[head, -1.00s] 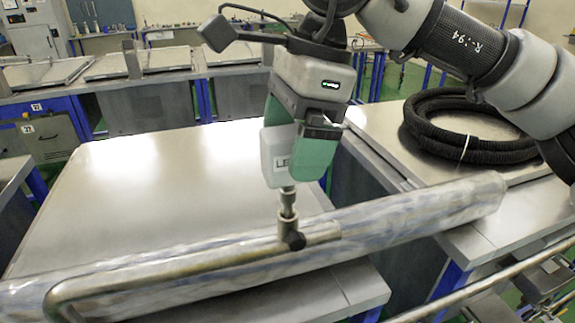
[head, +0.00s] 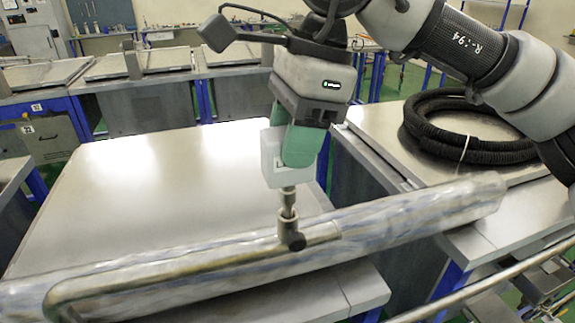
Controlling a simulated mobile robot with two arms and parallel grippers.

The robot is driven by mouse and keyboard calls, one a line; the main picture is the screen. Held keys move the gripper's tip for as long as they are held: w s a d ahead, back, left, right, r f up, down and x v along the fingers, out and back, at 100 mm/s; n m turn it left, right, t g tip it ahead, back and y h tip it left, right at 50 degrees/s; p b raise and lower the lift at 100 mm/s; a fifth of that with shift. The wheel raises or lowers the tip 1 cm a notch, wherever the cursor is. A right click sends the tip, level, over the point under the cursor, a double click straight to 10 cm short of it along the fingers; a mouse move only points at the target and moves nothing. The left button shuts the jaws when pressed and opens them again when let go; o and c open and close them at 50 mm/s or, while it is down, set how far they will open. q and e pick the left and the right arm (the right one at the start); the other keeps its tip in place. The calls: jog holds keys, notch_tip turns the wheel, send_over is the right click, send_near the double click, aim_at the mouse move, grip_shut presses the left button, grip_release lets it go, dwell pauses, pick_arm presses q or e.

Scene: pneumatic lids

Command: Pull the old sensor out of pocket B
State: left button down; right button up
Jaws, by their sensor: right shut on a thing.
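My right gripper (head: 287,182) points down over a metal pipe (head: 200,262). It is shut on the upper end of a slim steel sensor (head: 288,204). The sensor stands upright, and its lower end meets a fitting with a dark knob (head: 296,241) on the pipe. The fingers hide the sensor's top. I cannot tell whether the sensor is still seated in the fitting. No pocket letter is readable. My left gripper is not in view.
A long, clear-wrapped roll (head: 420,217) lies behind and along the pipe. A broad steel tabletop (head: 130,190) on the left is bare. A coiled black hose (head: 470,125) lies on the right bench. A metal rail (head: 490,282) crosses the lower right.

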jog(key=shift+r, duration=0.15)
jog(key=shift+a+p+v, duration=0.25)
jog(key=shift+p+v, duration=0.75)
jog(key=shift+v, duration=0.15)
jog(key=shift+a+p+v, duration=0.25)
jog(key=shift+p+v, duration=0.7)
jog(key=shift+v, duration=0.25)
jog(key=shift+s+r, duration=0.1)
jog(key=shift+r, duration=0.2)
jog(key=shift+a+p+v, duration=0.2)
jog(key=shift+p+v, duration=0.5)
jog(key=shift+v, duration=0.1)
jog(key=shift+a+p+v, duration=0.15)
jog(key=shift+p+v, duration=0.55)
jog(key=shift+v, duration=0.05)
jog(key=shift+a+p+v, duration=0.2)
jog(key=shift+p+v, duration=0.5)
jog(key=shift+v, duration=0.1)
jog(key=shift+s+r, duration=0.1)
jog(key=shift+s, duration=0.15)
